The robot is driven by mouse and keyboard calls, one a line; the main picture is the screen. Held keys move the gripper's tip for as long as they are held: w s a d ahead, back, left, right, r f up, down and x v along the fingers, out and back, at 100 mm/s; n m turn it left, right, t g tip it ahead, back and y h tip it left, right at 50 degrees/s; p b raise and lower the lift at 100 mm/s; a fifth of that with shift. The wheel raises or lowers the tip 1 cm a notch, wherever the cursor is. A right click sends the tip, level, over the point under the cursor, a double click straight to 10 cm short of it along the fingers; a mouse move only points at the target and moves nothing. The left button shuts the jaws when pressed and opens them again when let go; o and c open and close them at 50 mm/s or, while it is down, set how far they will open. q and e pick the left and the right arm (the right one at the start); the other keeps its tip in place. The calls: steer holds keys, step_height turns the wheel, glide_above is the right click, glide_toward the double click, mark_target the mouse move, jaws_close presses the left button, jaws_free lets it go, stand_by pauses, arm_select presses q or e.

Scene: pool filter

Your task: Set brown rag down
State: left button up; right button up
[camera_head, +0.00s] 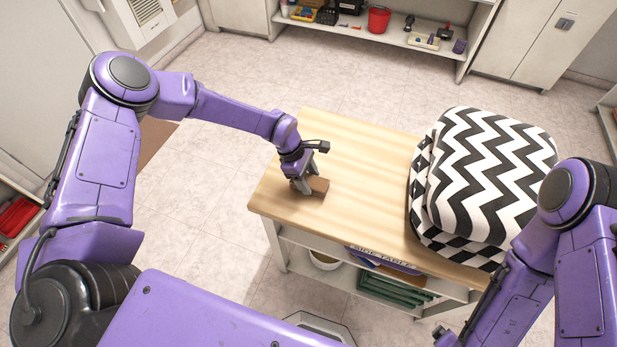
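The brown rag (319,185) is a small brown piece at the left part of the wooden table top (365,160). My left gripper (304,189) points down at the table top, with its fingers at the rag. The fingers appear closed around the rag's left part, and the rag is at or just above the surface. The gripper hides part of the rag. My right arm comes in at the right edge, and its gripper is not clearly visible.
Black-and-white zigzag cushions (485,180) are stacked on the table's right side. The middle of the table top is clear. Shelves below hold a bowl (325,261) and green items (395,290). A back shelf holds a red bucket (378,19) and small items.

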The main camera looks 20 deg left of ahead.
arm_select(q)
steer(key=shift+o, duration=1.2)
steer(key=shift+r, duration=0.3)
steer(key=b+v, duration=0.2)
steer(key=v, duration=0.9)
steer(key=shift+a+r, duration=0.15)
steer(key=shift+r, duration=0.2)
steer(key=shift+s+f, duration=0.1)
